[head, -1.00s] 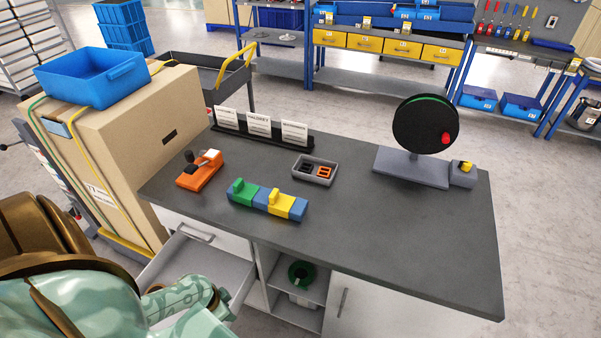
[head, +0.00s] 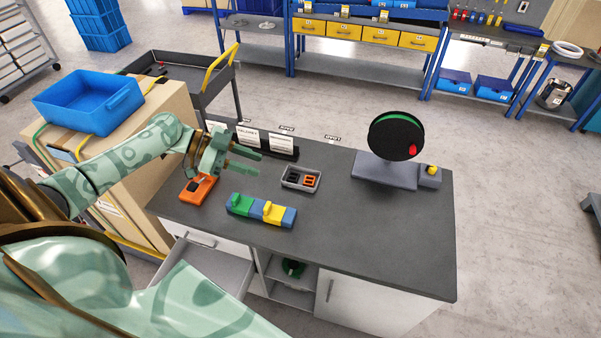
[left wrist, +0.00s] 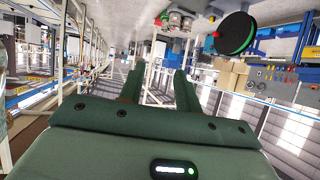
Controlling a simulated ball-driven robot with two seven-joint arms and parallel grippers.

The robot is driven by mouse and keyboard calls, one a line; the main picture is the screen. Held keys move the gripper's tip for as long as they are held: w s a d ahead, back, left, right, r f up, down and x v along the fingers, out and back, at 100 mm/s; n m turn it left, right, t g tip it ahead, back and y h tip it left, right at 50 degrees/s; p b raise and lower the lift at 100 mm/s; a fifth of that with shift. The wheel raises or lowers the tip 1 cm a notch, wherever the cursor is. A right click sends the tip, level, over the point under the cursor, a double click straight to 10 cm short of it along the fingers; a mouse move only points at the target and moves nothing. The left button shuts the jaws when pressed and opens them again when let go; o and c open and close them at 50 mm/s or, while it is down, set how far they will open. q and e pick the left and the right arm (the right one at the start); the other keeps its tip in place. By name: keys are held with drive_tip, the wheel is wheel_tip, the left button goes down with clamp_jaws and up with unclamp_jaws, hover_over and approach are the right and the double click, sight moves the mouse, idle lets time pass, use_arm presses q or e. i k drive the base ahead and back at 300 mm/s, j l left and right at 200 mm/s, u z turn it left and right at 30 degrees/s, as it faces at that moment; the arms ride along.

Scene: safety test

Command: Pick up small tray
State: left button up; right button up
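The small tray (head: 288,184) is a grey open box on the dark worktop in the head view, holding black and orange pieces. My left gripper (head: 260,164) is in the air over the back left of the worktop, to the left of the small tray and apart from it. Its two fingers are spread with nothing between them. In the left wrist view the fingers of the left gripper (left wrist: 158,80) also stand apart and empty. The small tray cannot be made out there. My right gripper is not in view.
On the worktop (head: 350,235) are an orange device (head: 199,188), a blue block with green and yellow parts (head: 261,211), sign cards (head: 248,138) behind my gripper, and a black disc on a stand (head: 392,137). A drawer (head: 215,262) stands open. The worktop's front right is clear.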

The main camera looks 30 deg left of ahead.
sight(299, 186)
drive_tip(key=i+j, duration=0.35)
drive_tip(key=j, duration=0.15)
drive_tip(key=i+j, duration=0.35)
drive_tip(key=j, duration=0.1)
